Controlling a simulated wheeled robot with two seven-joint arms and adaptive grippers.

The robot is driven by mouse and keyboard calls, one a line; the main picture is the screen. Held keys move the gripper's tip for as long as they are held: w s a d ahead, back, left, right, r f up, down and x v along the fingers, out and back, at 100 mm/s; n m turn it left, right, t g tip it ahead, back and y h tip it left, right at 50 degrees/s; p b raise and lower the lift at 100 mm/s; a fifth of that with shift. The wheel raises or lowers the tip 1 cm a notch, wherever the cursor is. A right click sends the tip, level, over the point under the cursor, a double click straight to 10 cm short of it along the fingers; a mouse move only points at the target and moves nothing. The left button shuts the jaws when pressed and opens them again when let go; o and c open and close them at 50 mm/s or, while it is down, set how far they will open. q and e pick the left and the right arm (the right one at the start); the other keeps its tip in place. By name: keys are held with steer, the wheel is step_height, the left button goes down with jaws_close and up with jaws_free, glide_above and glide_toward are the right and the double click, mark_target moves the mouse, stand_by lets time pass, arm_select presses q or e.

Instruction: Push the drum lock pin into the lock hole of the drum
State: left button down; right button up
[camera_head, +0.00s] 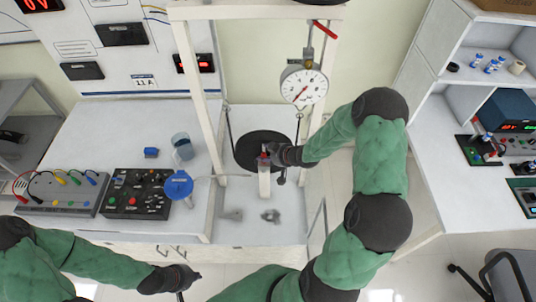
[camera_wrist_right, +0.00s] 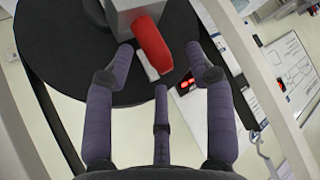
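The drum (camera_head: 249,143) is a large black disc inside the white frame; it fills the upper left of the right wrist view (camera_wrist_right: 60,40). A red rounded piece, seemingly the lock pin (camera_wrist_right: 153,40), sticks out from a grey block in front of the drum. It shows small in the head view (camera_head: 264,156). The lock hole cannot be seen. My right gripper (camera_head: 272,154) is at the pin. In the wrist view its fingers (camera_wrist_right: 160,58) are spread apart around the red end, with gaps visible. My left gripper (camera_head: 186,278) is low at the left, away from the drum; its fingers are unclear.
A round dial gauge (camera_head: 304,87) hangs right of the drum. The white frame's posts (camera_head: 199,90) stand either side. Small metal parts (camera_head: 270,216) lie on the rig base.

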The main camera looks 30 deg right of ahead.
steer(key=v, duration=1.2)
steer(key=shift+f, duration=0.1)
stand_by(0.4)
